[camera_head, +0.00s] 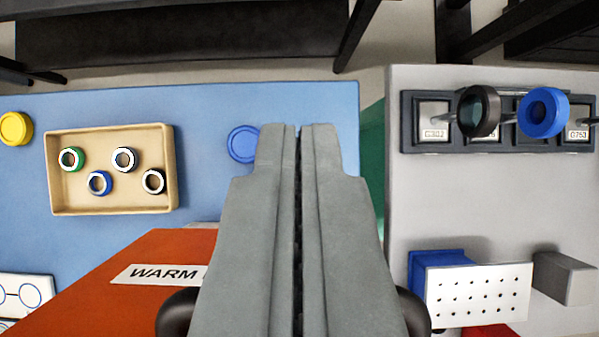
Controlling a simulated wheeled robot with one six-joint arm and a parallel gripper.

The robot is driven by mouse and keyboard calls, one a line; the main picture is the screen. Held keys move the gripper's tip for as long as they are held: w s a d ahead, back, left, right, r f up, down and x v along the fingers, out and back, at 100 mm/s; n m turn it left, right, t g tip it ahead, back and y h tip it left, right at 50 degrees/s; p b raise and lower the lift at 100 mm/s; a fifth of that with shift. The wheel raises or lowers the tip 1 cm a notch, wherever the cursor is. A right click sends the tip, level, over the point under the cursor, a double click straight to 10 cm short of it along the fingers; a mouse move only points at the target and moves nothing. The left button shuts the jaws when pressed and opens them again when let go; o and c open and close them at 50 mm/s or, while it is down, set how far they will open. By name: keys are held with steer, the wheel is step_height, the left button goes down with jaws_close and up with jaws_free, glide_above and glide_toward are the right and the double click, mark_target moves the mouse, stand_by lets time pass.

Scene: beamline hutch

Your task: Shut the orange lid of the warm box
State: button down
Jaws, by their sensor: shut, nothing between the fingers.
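The orange lid (120,290) shows at the lower left, with a white label (160,274) reading "WARM" and the rest hidden behind my gripper. My gripper (299,130) reaches up the middle of the picture, its two grey fingers together with nothing between them. It covers the right part of the lid. I cannot tell whether the fingers touch the lid, or how far the lid is open. The body of the warm box is not clearly visible.
A tan tray (110,212) with several rings sits on the blue table (200,110). A yellow disc (15,128) and blue disc (243,144) lie nearby. On the grey table (420,210) stand a dark rack (428,142), a perforated white plate (478,294) and a grey block (562,278).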

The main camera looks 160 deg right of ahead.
steer(key=shift+s+d+f, duration=0.15)
steer(key=shift+s+d, duration=0.05)
steer(key=shift+s, duration=0.45)
steer(key=shift+s+d+f, duration=0.1)
steer(key=shift+s+d, duration=0.1)
steer(key=shift+s, duration=0.45)
steer(key=shift+s+d+f, duration=0.15)
steer(key=shift+s+d, duration=0.05)
steer(key=shift+s, duration=0.45)
steer(key=shift+s, duration=0.1)
